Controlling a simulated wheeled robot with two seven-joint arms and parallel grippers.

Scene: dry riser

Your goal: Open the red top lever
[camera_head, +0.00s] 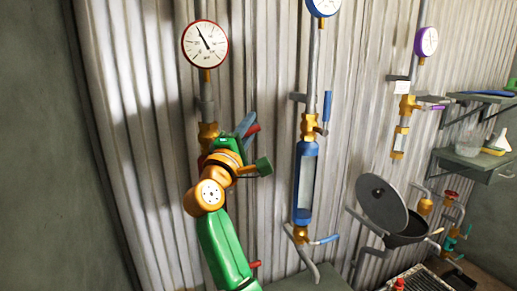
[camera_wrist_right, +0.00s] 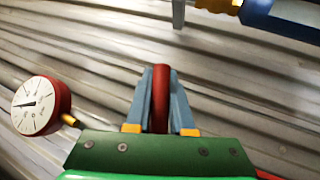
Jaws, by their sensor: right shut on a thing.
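The red top lever (camera_head: 254,129) sticks out at the upper valve of the pipe below the red-rimmed gauge (camera_head: 205,44). My right gripper (camera_head: 246,124) is at this valve, and its grey-blue fingers are on either side of the lever. In the wrist view the red lever (camera_wrist_right: 160,95) stands between the two fingers of my right gripper (camera_wrist_right: 160,80), which is shut on it. My green and orange right arm hides most of the valve and the pipe below it. My left gripper is in neither view.
A second red lever (camera_head: 255,265) shows lower down beside my arm. To the right is a pipe with a blue gauge (camera_head: 323,5) and blue top lever (camera_head: 327,106). Farther right are a purple gauge (camera_head: 426,41), a black pan (camera_head: 405,229) and shelves (camera_head: 465,166).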

